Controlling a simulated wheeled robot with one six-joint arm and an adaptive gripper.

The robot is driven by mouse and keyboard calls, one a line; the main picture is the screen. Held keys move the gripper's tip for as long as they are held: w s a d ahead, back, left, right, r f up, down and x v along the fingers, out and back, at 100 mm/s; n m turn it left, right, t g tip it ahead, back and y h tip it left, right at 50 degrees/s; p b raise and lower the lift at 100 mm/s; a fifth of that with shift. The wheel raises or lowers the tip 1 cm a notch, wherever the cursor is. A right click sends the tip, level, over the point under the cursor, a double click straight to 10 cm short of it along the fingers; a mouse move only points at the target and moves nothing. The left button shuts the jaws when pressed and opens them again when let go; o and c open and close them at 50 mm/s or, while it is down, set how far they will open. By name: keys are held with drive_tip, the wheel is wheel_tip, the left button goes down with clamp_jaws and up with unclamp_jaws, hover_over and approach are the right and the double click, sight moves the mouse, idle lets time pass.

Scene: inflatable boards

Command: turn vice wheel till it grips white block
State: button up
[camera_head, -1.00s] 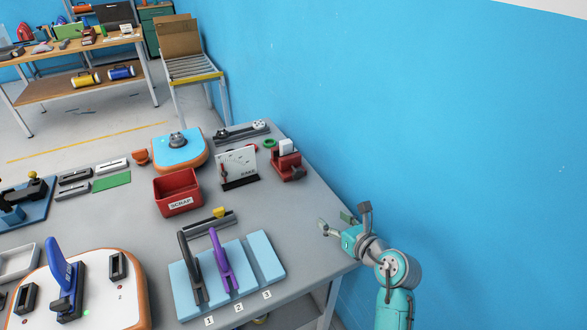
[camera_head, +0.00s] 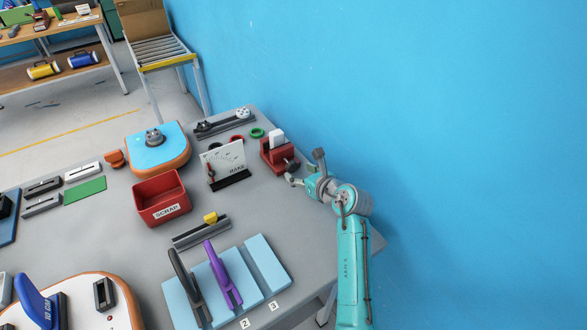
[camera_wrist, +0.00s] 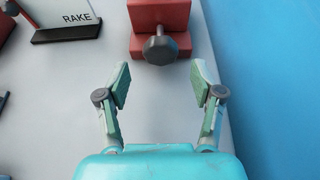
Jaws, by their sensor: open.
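The red vice (camera_head: 272,155) stands near the table's right edge, by the blue wall, with the white block (camera_head: 276,138) upright at its top. In the wrist view the red vice body (camera_wrist: 160,15) is at the top, and its dark wheel (camera_wrist: 160,48) faces me. My gripper (camera_wrist: 157,82) is open and empty, its two fingers spread just short of the wheel and to either side of it. In the head view my gripper (camera_head: 303,168) is close to the vice's front, by the wheel (camera_head: 291,165). The white block is not visible in the wrist view.
A white RAKE gauge plate (camera_head: 222,162) on a dark base stands left of the vice. A green ring (camera_head: 257,133) lies behind it. A red SCRAP bin (camera_head: 161,198) is further left. The blue wall (camera_head: 400,120) is close on the right.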

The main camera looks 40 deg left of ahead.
sight(293, 169)
drive_tip(key=shift+x, duration=2.15)
drive_tip(key=c, duration=1.1)
drive_tip(key=m+g+y, duration=0.1)
drive_tip(key=m, duration=0.2)
drive_tip(key=shift+g, duration=0.4)
